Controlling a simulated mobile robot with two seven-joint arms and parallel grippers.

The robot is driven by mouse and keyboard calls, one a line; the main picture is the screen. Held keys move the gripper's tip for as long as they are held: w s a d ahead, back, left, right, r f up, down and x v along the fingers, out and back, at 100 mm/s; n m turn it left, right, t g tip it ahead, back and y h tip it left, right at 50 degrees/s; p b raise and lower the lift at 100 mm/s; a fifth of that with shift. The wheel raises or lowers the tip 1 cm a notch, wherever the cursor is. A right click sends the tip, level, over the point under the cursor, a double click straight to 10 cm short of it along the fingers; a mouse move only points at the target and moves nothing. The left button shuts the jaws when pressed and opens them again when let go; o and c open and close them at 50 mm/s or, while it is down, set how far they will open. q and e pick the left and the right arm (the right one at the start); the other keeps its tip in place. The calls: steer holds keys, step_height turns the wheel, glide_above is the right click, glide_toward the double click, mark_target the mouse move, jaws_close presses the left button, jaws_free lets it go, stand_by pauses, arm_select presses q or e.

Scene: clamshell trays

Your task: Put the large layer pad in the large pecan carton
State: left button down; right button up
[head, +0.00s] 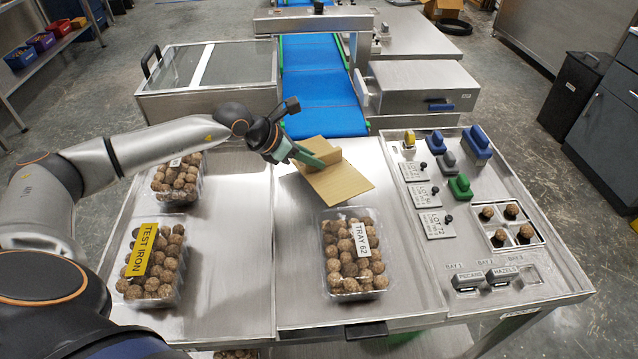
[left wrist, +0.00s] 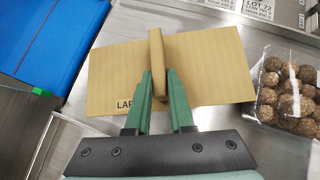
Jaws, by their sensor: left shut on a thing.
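The large layer pad (head: 345,184) is a flat tan board with an upright grip tab. My left gripper (head: 318,159) is shut on that tab and holds the board over the middle of the steel bench. In the left wrist view, the green fingers (left wrist: 159,78) straddle the tab, and the pad (left wrist: 215,70) shows part of a label, "LAR". Clear trays of round brown nuts stand on the bench: one marked TRAY 62 (head: 340,281), one marked TEST IRON (head: 163,287), and one behind it (head: 164,190). I cannot tell which one is the large pecan carton. My right gripper is out of view.
A blue conveyor (head: 322,87) runs behind the bench. Bare steel lies between TEST IRON and TRAY 62.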

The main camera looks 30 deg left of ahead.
mark_target(303, 173)
arm_select(q)
step_height(303, 173, down, 6)
steer(key=shift+s+r, duration=0.1)
steer(key=shift+s, duration=0.05)
steer(key=c, duration=0.8)
jaws_free()
steer(key=shift+r, duration=0.15)
